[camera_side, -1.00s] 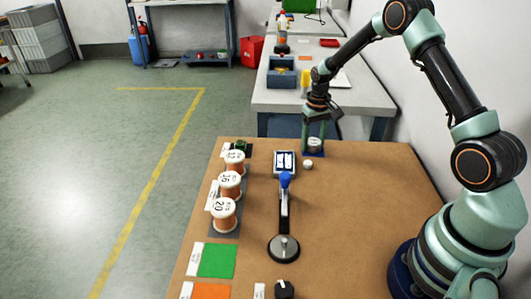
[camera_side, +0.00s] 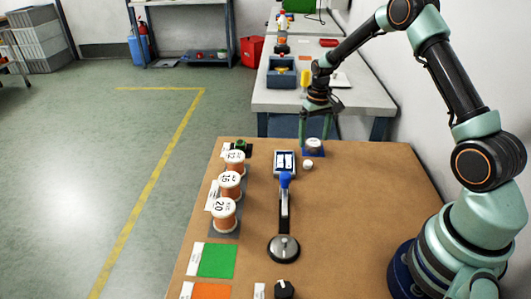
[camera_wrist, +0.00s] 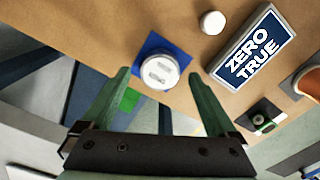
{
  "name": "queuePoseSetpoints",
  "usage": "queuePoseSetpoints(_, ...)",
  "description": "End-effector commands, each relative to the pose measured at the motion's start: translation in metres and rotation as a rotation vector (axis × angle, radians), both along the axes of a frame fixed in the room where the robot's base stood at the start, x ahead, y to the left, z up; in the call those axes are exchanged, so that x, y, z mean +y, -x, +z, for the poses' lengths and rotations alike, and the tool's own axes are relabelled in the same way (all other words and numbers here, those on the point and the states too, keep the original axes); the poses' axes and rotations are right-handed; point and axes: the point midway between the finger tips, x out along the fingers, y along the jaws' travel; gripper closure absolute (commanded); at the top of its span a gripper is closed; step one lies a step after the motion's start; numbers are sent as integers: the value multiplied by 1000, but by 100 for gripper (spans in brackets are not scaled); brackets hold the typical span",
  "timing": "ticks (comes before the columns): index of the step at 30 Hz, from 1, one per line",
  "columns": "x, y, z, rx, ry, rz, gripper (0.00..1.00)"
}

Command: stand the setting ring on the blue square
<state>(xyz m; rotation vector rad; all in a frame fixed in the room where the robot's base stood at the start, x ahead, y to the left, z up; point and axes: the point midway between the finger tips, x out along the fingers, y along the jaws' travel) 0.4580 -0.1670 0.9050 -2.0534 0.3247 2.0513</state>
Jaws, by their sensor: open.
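The setting ring (camera_side: 314,144), a short pale cylinder with light marks on its top, stands upright on the blue square (camera_side: 313,154) near the far edge of the bench. The ring (camera_wrist: 158,71) and the blue square (camera_wrist: 150,46) also show in the wrist view. My gripper (camera_side: 316,139) is open above the ring and points down. In the wrist view its two fingers (camera_wrist: 158,78) are spread on either side of the ring, with a gap to each side. Nothing is held between them.
A small white knob (camera_side: 308,165) and a "ZERO TRUE" plate (camera_wrist: 253,44) sit close to the square. A blue-tipped lever (camera_side: 285,205) lies nearer. Several copper spools (camera_side: 224,214) line the left, beside a green square (camera_side: 216,260). The bench's right side is clear.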

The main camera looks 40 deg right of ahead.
Motion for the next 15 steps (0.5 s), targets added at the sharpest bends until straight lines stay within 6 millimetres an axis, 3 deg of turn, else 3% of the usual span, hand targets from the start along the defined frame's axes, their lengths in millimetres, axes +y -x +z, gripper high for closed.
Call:
queuePoseSetpoints(9, 0, -1, 66, -4, 1, 0, 6)
queuePoseSetpoints(15, 0, 0, 93, -2, 1, 0, 6)
